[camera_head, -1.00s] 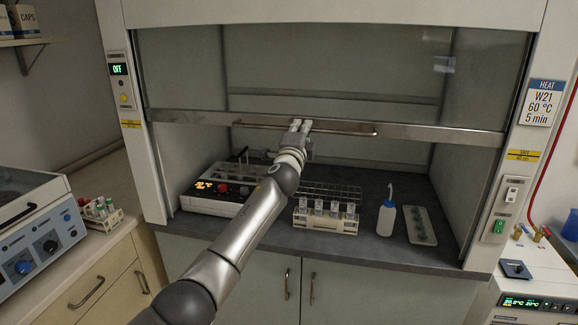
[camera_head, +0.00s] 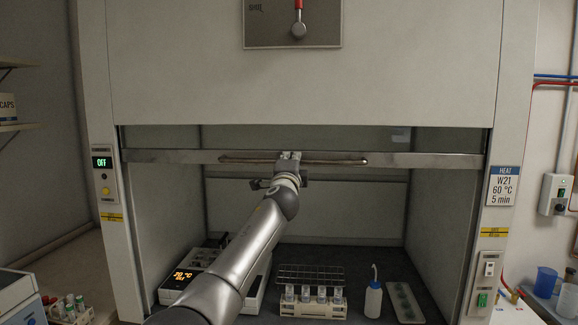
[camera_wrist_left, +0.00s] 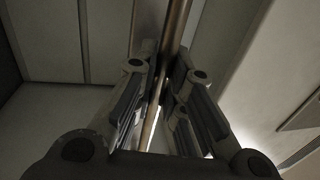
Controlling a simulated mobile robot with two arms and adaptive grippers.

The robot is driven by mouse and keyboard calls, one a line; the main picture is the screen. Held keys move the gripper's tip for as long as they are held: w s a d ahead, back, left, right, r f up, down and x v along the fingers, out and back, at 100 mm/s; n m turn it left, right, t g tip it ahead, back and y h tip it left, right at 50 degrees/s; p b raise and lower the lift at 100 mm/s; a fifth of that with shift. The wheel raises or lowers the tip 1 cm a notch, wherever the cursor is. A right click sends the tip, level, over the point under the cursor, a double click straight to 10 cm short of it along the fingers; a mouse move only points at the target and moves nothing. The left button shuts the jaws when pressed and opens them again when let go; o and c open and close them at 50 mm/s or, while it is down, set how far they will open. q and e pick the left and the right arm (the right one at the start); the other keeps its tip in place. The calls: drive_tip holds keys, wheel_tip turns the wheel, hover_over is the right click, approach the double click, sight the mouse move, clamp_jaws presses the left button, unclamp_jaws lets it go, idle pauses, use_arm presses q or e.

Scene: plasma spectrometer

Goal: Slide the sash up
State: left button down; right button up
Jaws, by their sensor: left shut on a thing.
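The sash of the fume hood shows in the head view as a glass pane with a metal bottom rail (camera_head: 430,160) across the opening. A long bar handle (camera_head: 335,161) runs along the rail. My left gripper (camera_head: 289,158) is shut on the handle near its middle. In the left wrist view the handle (camera_wrist_left: 176,30) passes between the fingers of my left gripper (camera_wrist_left: 165,95). The sash stands partly raised, with a large opening below the rail. My right gripper is not in view.
Yellow labels mark both posts, the left one (camera_head: 112,217) and the right one (camera_head: 491,232), below the rail.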

use_arm(q)
drive_tip(key=c, duration=1.5)
unclamp_jaws()
drive_tip(key=shift+a, duration=0.1)
drive_tip(key=shift+s+f, duration=0.1)
drive_tip(key=shift+s, duration=0.05)
drive_tip(key=shift+s+a+f, duration=0.1)
drive_tip(key=shift+s+f, duration=0.25)
drive_tip(key=shift+s, duration=1.55)
drive_tip(key=shift+s+f, duration=0.4)
drive_tip(key=shift+s, duration=1.55)
drive_tip(key=shift+s+a+f, duration=0.1)
drive_tip(key=shift+s+f, duration=0.25)
drive_tip(key=shift+s, duration=1.55)
